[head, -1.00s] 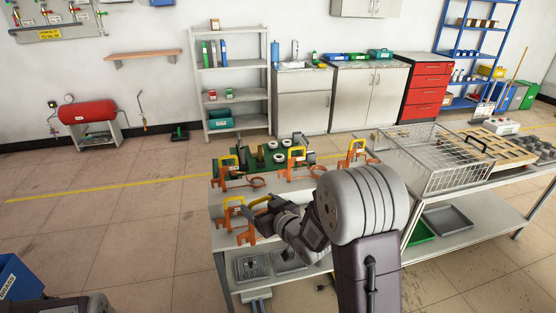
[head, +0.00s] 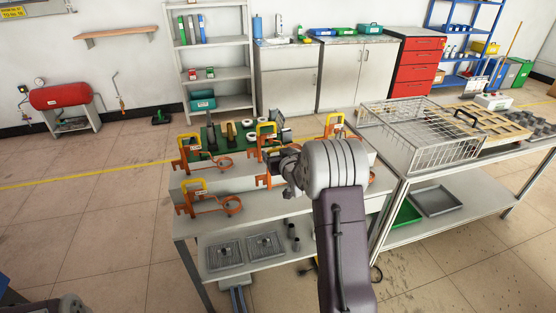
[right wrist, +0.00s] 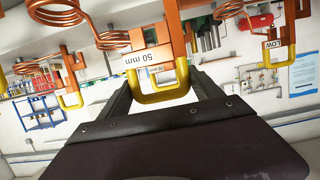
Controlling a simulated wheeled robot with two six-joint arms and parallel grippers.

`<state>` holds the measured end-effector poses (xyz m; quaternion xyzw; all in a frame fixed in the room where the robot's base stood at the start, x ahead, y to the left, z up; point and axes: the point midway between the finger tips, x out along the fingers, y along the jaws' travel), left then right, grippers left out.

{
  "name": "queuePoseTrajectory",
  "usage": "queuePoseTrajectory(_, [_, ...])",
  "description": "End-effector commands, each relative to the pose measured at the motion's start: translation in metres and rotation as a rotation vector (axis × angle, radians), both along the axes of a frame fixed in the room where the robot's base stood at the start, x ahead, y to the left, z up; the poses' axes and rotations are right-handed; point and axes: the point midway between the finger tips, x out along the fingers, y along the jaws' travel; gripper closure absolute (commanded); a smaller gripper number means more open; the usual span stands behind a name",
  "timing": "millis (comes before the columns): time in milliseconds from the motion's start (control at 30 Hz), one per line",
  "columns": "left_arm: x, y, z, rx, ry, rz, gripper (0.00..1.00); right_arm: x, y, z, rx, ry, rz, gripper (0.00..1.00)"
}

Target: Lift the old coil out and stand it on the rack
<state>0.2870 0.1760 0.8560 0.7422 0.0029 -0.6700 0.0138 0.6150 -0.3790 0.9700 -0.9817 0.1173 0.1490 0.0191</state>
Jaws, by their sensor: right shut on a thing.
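My right gripper (head: 274,166) is over the near bench and shut on the yellow handle of an orange coil (head: 264,181). In the right wrist view this held coil (right wrist: 174,30) carries a "50 mm" label, and its handle lies between my fingers. My gripper and wrist hide most of it in the head view. Other orange coils with yellow handles stand at the back left (head: 190,155), back middle (head: 266,141), back right (head: 333,124) and front left (head: 192,200). Which grey support is the rack is not clear. My left gripper is out of view.
The grey bench (head: 185,222) has a lower shelf with two grey trays (head: 225,255). A green-based fixture (head: 210,137) stands behind the coils. A wire basket (head: 425,150) is on the bench to the right. Floor at the left is clear.

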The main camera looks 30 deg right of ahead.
Motion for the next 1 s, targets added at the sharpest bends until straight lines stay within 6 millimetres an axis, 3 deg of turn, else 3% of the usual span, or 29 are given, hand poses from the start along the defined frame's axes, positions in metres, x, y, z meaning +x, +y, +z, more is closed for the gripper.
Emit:
queuePoseTrajectory(267, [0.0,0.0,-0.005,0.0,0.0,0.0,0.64,0.0,0.0,-0.006,-0.001,-0.001,0.001,0.98])
queuePoseTrajectory(733, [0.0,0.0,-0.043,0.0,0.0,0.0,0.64,0.0,0.001,-0.058,-0.001,-0.001,0.002,0.98])
queuePoseTrajectory(1000, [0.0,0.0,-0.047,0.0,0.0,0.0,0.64,0.0,0.001,-0.064,-0.002,-0.002,0.002,0.98])
